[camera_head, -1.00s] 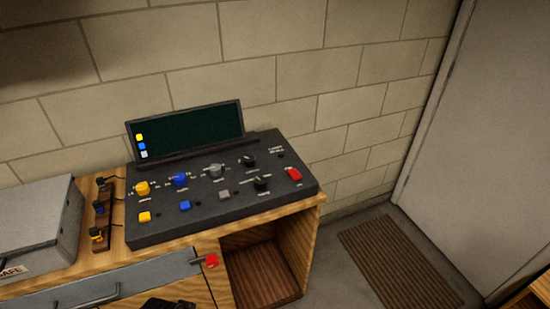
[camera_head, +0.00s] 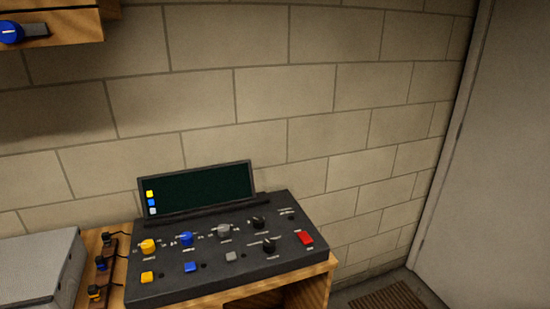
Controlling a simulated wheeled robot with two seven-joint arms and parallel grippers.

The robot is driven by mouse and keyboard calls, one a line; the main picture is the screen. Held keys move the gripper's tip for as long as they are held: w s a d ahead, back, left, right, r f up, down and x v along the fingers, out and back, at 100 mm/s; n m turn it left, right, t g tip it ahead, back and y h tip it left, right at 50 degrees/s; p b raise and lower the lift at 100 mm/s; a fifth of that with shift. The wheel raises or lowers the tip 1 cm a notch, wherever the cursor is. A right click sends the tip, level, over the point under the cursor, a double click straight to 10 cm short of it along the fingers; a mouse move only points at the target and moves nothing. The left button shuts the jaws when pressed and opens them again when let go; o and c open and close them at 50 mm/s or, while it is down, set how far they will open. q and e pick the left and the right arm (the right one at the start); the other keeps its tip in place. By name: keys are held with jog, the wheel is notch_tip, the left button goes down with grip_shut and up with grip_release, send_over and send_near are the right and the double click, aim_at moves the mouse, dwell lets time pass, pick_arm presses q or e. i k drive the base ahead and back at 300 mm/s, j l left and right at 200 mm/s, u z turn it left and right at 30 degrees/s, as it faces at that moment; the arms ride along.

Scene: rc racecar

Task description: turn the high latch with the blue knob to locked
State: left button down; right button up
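The high latch's blue knob (camera_head: 11,32) shows at the upper left edge of the head view. It sits on the front of a wooden wall cabinet (camera_head: 75,27), with a grey bar (camera_head: 36,31) to its right. The left side of the cabinet is cut off by the frame edge. A small white mark shows on the knob, but its setting cannot be read. Neither of my grippers is in view.
A black control panel (camera_head: 172,291) with a screen (camera_head: 200,190), a blue dial (camera_head: 185,239) and coloured buttons stands on the wooden bench below. A grey box (camera_head: 40,270) is at its left. A door (camera_head: 490,160) is at the right. The wall between is bare.

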aim_at(11, 32)
jog(key=u, duration=1.3)
